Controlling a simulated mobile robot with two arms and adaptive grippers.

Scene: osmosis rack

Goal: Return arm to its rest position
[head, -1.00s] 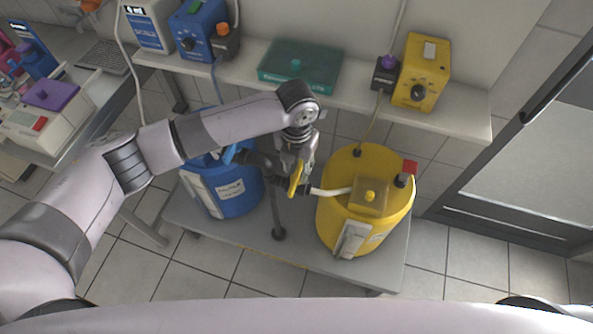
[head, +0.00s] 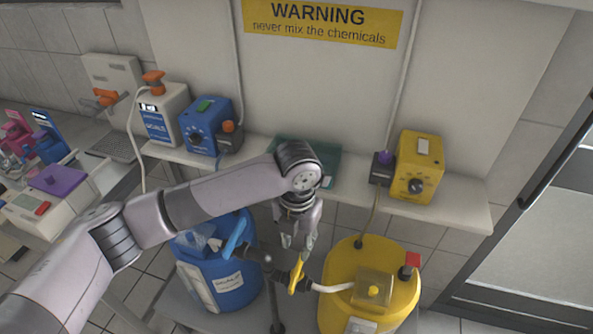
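My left arm comes in from the left, and its wrist hangs over the gap between the blue drum (head: 222,282) and the yellow drum (head: 350,270). My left gripper (head: 298,243) points down with its fingers apart. It seems empty, just above the yellow valve handle (head: 297,274); any contact is hard to judge. The blue valve handle (head: 236,236) is to its left, on the same dark pipe fitting. The arm and wrist hide part of the shelf and the green box (head: 325,160). My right gripper is not in view.
The wall shelf (head: 450,212) behind the arm holds a blue pump box (head: 207,126), a yellow pump box (head: 417,165) and a white unit (head: 164,117). Cables and hoses run down to the drums. A bench (head: 95,165) with devices is at left, a glass-panelled frame (head: 530,225) at right.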

